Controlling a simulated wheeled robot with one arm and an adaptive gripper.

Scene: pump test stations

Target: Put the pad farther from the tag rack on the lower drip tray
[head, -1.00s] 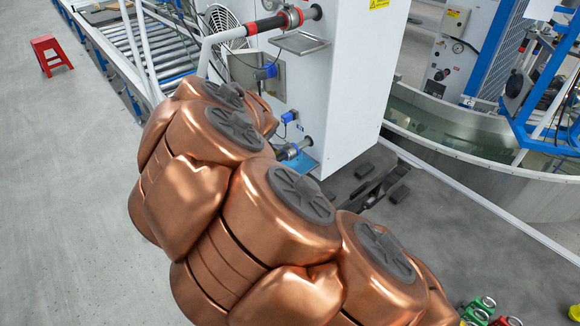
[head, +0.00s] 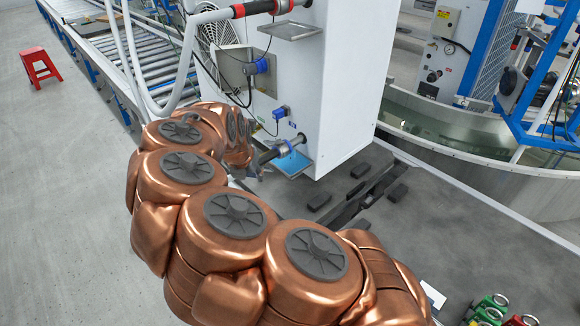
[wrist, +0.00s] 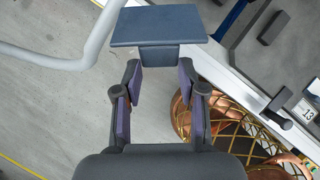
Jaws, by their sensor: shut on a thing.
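In the wrist view, my gripper (wrist: 160,70) has its two purple-lined fingers closed about the block-like grip of a flat dark-blue pad (wrist: 158,24). The pad extends beyond the fingertips. In the head view, my gripper (head: 254,168) is partly hidden by my copper arm, close to the lower outlet of the white cabinet. A light-blue flat surface (head: 294,165) shows just right of it, at the lower drip tray's place. I cannot tell there whether pad and tray touch. The upper drip tray (head: 291,31) is bare grey metal. I cannot identify the tag rack.
The white cabinet (head: 345,90) stands close to my gripper, with blue connectors and hoses on its side. A pale bent pipe (head: 135,75) rises at the left. A red stool (head: 39,66) stands far left.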

